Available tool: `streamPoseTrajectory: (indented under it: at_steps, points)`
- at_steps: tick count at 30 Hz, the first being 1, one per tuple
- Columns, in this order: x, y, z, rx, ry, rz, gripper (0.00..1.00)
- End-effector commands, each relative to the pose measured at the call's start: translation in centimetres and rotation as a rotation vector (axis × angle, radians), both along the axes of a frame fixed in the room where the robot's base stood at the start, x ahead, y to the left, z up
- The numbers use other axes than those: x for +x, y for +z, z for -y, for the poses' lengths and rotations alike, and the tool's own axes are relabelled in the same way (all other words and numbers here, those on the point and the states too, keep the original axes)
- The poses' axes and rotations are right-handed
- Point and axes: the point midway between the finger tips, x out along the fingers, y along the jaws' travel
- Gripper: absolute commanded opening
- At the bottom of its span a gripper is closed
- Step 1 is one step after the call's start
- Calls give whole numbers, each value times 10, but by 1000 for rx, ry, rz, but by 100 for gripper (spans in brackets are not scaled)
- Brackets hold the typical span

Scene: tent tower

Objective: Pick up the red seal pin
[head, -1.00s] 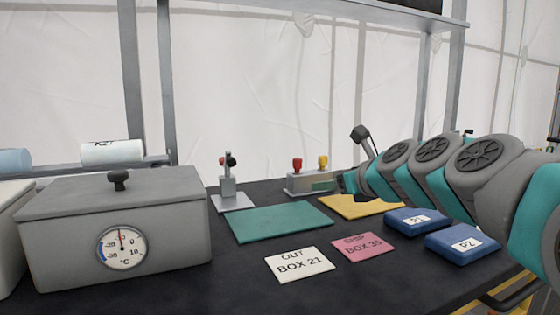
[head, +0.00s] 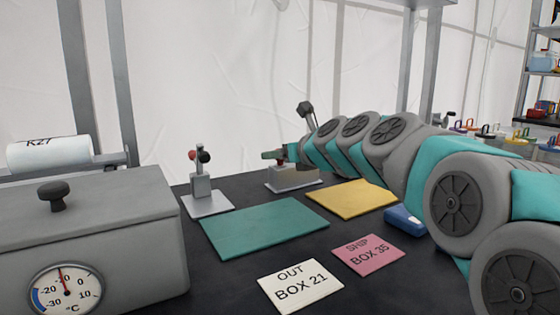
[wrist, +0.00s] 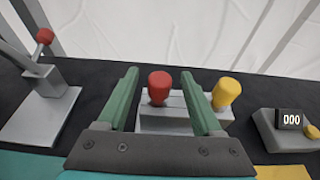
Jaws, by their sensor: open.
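The red seal pin (wrist: 159,86) stands upright in a grey block (wrist: 182,120) in the wrist view, with a yellow pin (wrist: 226,93) to its right in the same block. My gripper (wrist: 168,82) is open, its green fingers on either side of the red pin in the picture. I cannot tell whether the fingertips reach it in depth.
A lever press (head: 201,185) stands left of the block. A grey device with a display (wrist: 288,125) is to its right. Green (head: 262,230) and yellow (head: 350,195) mats lie in front. A grey cooler box (head: 150,240) is at left.

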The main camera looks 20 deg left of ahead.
Motion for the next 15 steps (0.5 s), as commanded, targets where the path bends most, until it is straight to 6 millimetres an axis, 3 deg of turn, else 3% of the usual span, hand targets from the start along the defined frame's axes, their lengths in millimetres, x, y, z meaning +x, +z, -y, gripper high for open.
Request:
streamPoseTrajectory:
  at_steps: [6,15]
  points:
    - [18,-8,-21,-1,0,1,67]
    - [20,-9,-24,-1,0,1,66]
